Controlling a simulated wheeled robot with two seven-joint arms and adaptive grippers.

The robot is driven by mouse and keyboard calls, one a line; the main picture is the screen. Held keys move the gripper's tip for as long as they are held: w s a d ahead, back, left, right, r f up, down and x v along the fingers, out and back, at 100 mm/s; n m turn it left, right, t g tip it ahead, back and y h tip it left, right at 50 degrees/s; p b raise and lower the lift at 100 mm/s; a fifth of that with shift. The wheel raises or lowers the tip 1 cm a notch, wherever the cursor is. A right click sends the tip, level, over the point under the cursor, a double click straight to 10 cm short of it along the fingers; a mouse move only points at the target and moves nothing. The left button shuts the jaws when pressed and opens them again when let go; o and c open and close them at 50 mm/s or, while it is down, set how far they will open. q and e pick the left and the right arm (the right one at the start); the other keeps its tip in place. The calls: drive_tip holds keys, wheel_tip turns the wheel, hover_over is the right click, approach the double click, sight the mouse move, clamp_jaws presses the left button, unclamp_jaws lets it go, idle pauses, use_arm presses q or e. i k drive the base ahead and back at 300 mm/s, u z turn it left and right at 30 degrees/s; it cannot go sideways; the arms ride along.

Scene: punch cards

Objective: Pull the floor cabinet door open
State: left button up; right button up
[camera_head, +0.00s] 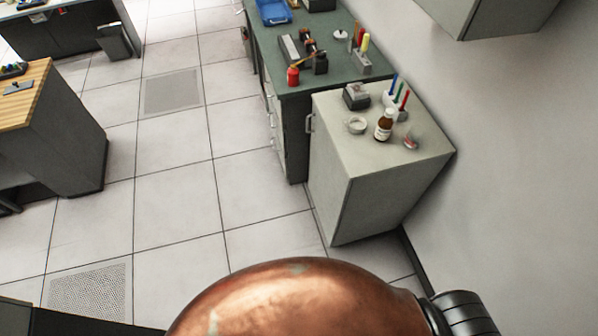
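The light grey floor cabinet (385,205) stands against the wall at right of centre, beside a dark green-topped bench. Its narrow left-facing front carries the door (328,175), which looks shut and flush with the body. A small vertical pull handle (310,123) sits near the door's upper far edge. The door's face is seen at a steep angle. Neither of my grippers is in view. A rounded copper-coloured shape with a black ribbed part fills the bottom of the view; I cannot tell which part it is.
A brown bottle (384,126), a small dish (356,125) and pens stand on the cabinet top. The green-topped bench (318,88) adjoins its far side. A wooden-topped counter (50,105) stands at left. Tiled floor (245,190) before the door is clear.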

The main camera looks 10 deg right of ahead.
sight(329, 185)
drive_tip(key=z, duration=0.2)
drive_tip(key=i, duration=0.8)
drive_tip(key=z, duration=0.75)
drive_tip(key=k, duration=1.15)
drive_tip(key=u, duration=0.95)
drive_tip(key=i, duration=1.4)
drive_tip(key=z, duration=0.55)
